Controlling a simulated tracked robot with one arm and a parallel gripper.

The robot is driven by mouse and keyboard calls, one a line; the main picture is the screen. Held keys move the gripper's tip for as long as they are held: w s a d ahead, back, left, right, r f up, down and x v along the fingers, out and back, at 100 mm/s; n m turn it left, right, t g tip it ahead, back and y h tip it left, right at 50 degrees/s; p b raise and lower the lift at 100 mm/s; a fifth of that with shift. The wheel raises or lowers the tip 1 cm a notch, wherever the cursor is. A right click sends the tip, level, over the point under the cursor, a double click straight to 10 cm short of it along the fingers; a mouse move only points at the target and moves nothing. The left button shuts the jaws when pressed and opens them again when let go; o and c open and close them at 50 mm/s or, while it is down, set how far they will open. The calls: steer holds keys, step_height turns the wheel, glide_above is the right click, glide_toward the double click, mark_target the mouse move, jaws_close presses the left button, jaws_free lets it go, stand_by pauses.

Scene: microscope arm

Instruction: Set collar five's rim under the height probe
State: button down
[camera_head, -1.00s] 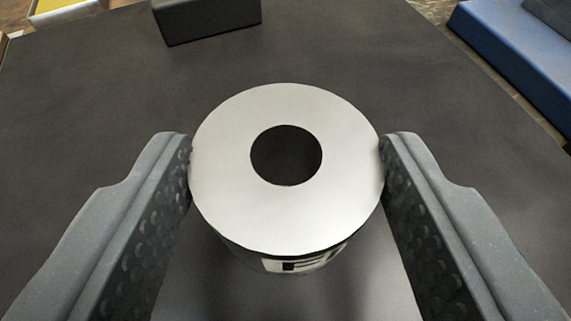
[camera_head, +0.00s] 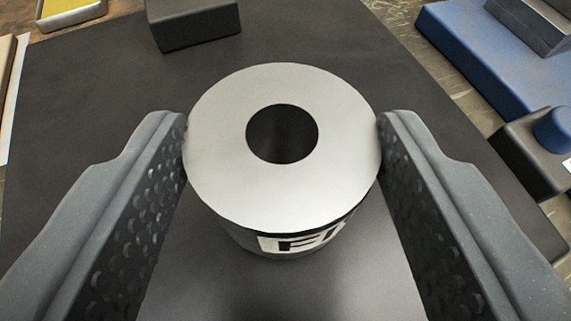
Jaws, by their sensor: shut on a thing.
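A silver metal collar (camera_head: 345,135) with a round hole through its flat top is in the middle of the camera view. Its dark side carries a pale label with partly visible black lettering. I cannot tell whether it is collar five. My gripper (camera_head: 283,145) is shut on the collar, one textured finger on its left edge and one on its right. The collar looks upright. Whether its base touches the dark surface below is unclear. No height probe can be made out for certain.
A dark mat or plate (camera_head: 80,110) lies below. A black block (camera_head: 195,25) stands at its far edge. A yellow-filled tray (camera_head: 70,10) is at the far left. A blue base (camera_head: 470,70) and a dark block with a blue knob (camera_head: 553,130) are at the right.

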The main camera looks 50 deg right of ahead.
steer(key=s+a+r+b, duration=0.1)
steer(key=s+a+b, duration=0.1)
steer(key=s, duration=0.9)
steer(key=shift+a, duration=0.25)
